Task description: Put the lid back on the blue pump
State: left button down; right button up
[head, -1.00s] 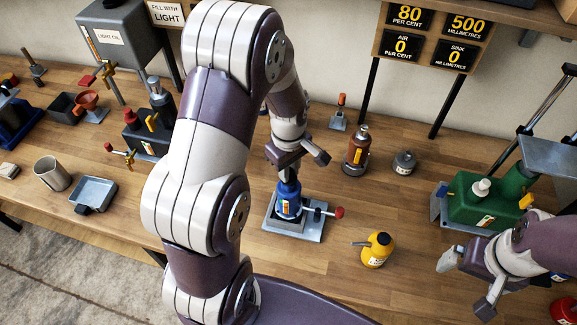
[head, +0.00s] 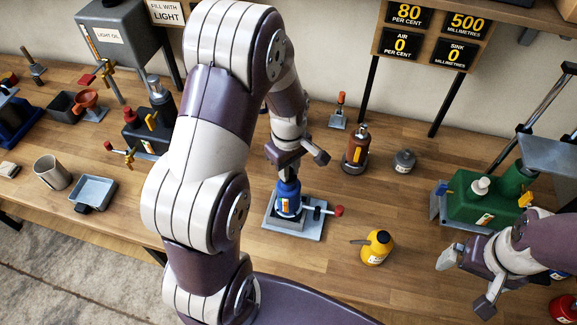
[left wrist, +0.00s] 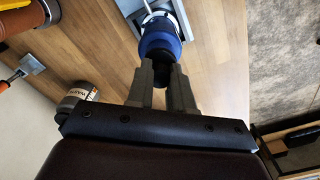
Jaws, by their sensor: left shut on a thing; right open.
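The blue pump (head: 288,202) stands upright on a grey metal base plate (head: 292,232), with a red-tipped lever to its right. My left gripper (head: 288,174) is directly above it, pointing down, shut on a dark lid. In the left wrist view the dark lid (left wrist: 162,74) sits between the two fingers, right at the top of the blue pump (left wrist: 160,40). I cannot tell whether the lid is fully seated. My right gripper (head: 468,284) is open and empty at the lower right, over the front of the bench.
A brown pump (head: 356,152) and a grey can (head: 404,161) stand behind right. A yellow oil can (head: 377,248) stands front right. A green pump (head: 488,203) is at the right. A tray (head: 92,192) and a cup (head: 52,173) are at the left.

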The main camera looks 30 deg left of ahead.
dwell(0.4)
pick_arm(q)
jog(key=shift+c, duration=2.3)
grip_release()
jog(key=shift+r, duration=0.1)
notch_tip(320, 180, up, 7)
jog(key=p, duration=0.6)
grip_shut()
jog(key=shift+f, duration=0.4)
